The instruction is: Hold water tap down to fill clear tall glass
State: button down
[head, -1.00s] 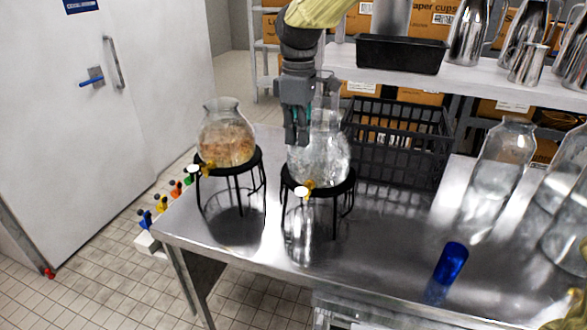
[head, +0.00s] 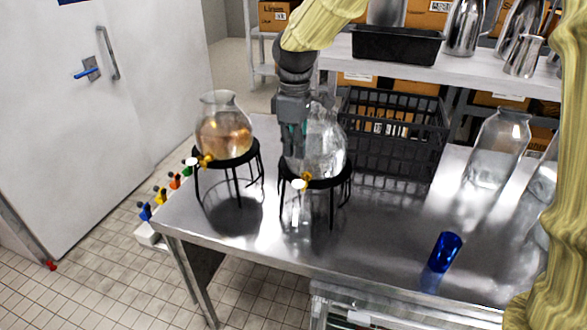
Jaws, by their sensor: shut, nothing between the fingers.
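The water dispenser (head: 327,150) is a round clear glass jar on a black wire stand (head: 330,183). Its yellow tap (head: 307,177) with a white knob (head: 298,185) faces the front. A faint clear upright shape (head: 299,208) shows beneath the tap. It may be the clear tall glass, but its outline is hard to tell from the table's reflections. My gripper (head: 293,155) is shut and empty, pointing down in front of the jar. Its tips are above the tap and appear apart from the knob. It hides the jar's left part.
A second dispenser (head: 224,135) with amber liquid stands to the left on its own stand. A blue glass (head: 446,251) is at the front right. A black crate (head: 392,140) is behind, and a large clear jar (head: 497,150) is at the right. The steel table (head: 370,235) is bare in the middle.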

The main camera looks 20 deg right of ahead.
jog(key=p, duration=0.2)
send_over(294, 182)
jog(key=f, duration=0.5)
jog(key=shift+w+f, duration=0.15)
jog(key=shift+w, duration=0.05)
jog(key=shift+s+f+p, duration=0.25)
jog(key=shift+f+p, duration=0.05)
jog(key=shift+f, duration=0.6)
jog(key=shift+w+f, duration=0.15)
jog(key=shift+f, duration=0.25)
jog(key=shift+r, duration=0.1)
jog(key=shift+a, duration=0.1)
